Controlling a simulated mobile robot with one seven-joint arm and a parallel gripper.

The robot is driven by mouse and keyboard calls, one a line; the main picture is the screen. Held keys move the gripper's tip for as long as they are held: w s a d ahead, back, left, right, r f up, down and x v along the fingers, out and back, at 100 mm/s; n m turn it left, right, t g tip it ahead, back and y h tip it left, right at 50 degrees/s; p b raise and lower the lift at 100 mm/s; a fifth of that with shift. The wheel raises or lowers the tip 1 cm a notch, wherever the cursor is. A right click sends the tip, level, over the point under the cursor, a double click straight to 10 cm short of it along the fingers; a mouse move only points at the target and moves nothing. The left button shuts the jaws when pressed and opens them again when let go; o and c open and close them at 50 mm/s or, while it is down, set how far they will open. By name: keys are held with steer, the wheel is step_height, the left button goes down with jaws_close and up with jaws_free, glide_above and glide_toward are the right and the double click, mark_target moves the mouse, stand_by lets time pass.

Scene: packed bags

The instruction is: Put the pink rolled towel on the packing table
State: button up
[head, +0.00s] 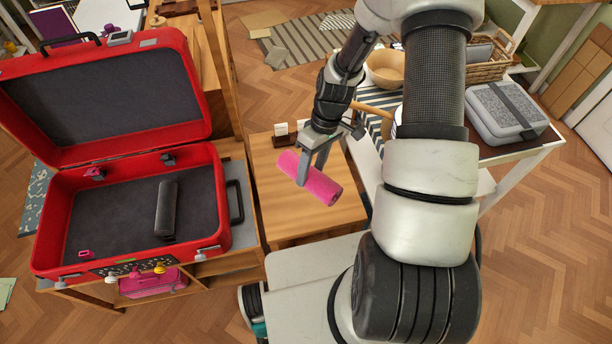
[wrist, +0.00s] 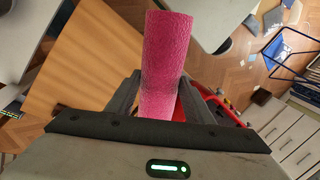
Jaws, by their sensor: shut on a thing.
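The pink rolled towel (head: 322,187) is in my gripper (head: 305,176), whose fingers close around its middle. In the head view it is held tilted, its right end lower in the picture, over a small wooden table (head: 290,217). The wrist view shows the towel (wrist: 167,50) between both fingers, with the wooden surface (wrist: 95,60) beyond it. The towel looks raised above the wood, but the exact gap is hard to tell. I cannot tell for certain which surface is the packing table.
An open red suitcase (head: 228,160) with a dark roll (head: 167,210) inside stands at left. A small card holder (head: 282,135) sits at the wooden table's back edge. At right are a wooden bowl (head: 386,69), a wicker basket (head: 487,67) and a grey case (head: 505,112). The wooden tabletop's front is clear.

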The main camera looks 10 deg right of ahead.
mark_target(311, 178)
steer(key=f+n+b, duration=0.1)
steer(key=n, duration=0.1)
steer(key=f+n+h+b, duration=0.1)
steer(key=f+n, duration=0.1)
steer(key=n, duration=0.1)
steer(key=w+f+n+g+b, duration=0.1)
steer(key=f+n, duration=0.1)
steer(key=n, duration=0.1)
steer(key=shift+d+f+h, duration=0.15)
steer(key=shift+f+h, duration=0.05)
steer(key=shift+h, duration=0.2)
steer(key=w+f+n+t+h+b, duration=0.1)
steer(key=w+f+n+b, duration=0.2)
steer(key=f+n+b, duration=0.2)
steer(key=w+f+n+t+h+b, duration=0.1)
steer(key=w+f+n+b, duration=0.2)
steer(key=n, duration=0.9)
steer(key=w+d+f+n+t+h+b, duration=0.1)
steer(key=w+f+n+t+h+b, duration=0.1)
steer(key=f+n+b, duration=0.6)
steer(key=shift+w+f+n, duration=0.15)
steer(key=shift+w+f, duration=0.1)
steer(key=shift+f, duration=0.5)
steer(key=shift+w+f+n, duration=0.15)
steer(key=shift+w+f, duration=0.05)
steer(key=shift+f, duration=0.5)
steer(key=shift+f, duration=0.1)
steer(key=o, duration=1.2)
